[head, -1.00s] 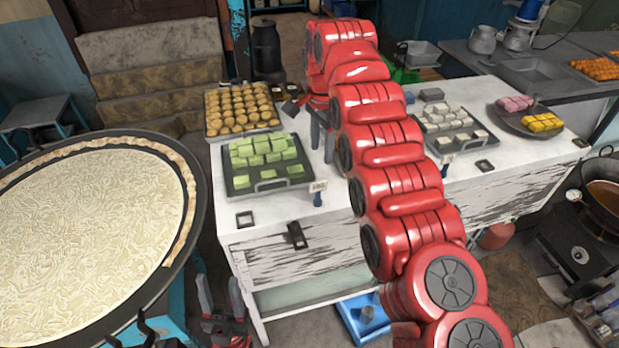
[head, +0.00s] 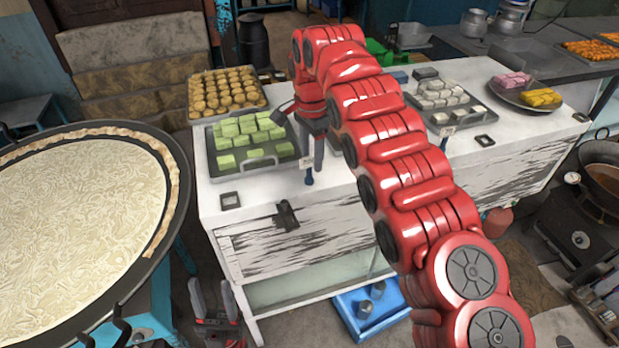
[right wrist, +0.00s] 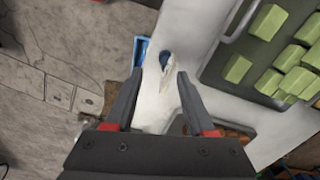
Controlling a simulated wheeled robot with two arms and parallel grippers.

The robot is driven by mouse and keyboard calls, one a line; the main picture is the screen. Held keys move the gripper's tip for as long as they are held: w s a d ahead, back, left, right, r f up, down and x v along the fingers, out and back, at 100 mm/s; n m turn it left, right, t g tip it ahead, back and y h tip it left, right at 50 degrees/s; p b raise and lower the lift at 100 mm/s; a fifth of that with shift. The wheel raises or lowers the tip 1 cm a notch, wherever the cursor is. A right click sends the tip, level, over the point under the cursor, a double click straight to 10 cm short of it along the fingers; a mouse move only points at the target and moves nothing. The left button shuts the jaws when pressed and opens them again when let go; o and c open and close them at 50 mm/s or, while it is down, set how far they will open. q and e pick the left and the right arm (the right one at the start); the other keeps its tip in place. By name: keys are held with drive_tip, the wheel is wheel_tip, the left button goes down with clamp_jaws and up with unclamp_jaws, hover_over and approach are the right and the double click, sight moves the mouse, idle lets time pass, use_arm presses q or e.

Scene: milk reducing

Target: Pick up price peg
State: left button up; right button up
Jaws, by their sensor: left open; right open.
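The price peg (head: 309,166) stands at the front edge of the white counter, with a pale label on a blue base, in front of the tray of green sweets. In the right wrist view the peg (right wrist: 166,60) shows its blue part just ahead of and between the fingertips. My right gripper (head: 313,152) is open, pointing down right at the peg in the head view; whether it touches the peg I cannot tell. My left gripper (head: 213,290) is open and empty, low in front of the counter's left end.
The green sweets tray (head: 284,165) lies close to the peg. A tray of round golden sweets (head: 225,95) is behind it. Another label (head: 447,131) stands by the white sweets tray (head: 465,121). A large round pan (head: 90,220) fills the left. A blue tray (head: 348,312) lies below.

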sight(310, 168)
drive_tip(key=shift+w+a+f+p, duration=0.1)
drive_tip(key=shift+w+f+p, duration=0.05)
drive_tip(key=shift+f+p, duration=0.2)
wheel_tip(310, 168, down, 4)
drive_tip(key=p, duration=0.3)
drive_tip(key=shift+w+a+f+p, duration=0.1)
drive_tip(key=shift+w+p, duration=0.05)
drive_tip(key=shift+p, duration=0.15)
drive_tip(key=shift+f, duration=0.25)
drive_tip(key=shift+w+a+f, duration=0.1)
drive_tip(key=shift+w, duration=0.05)
clamp_jaws()
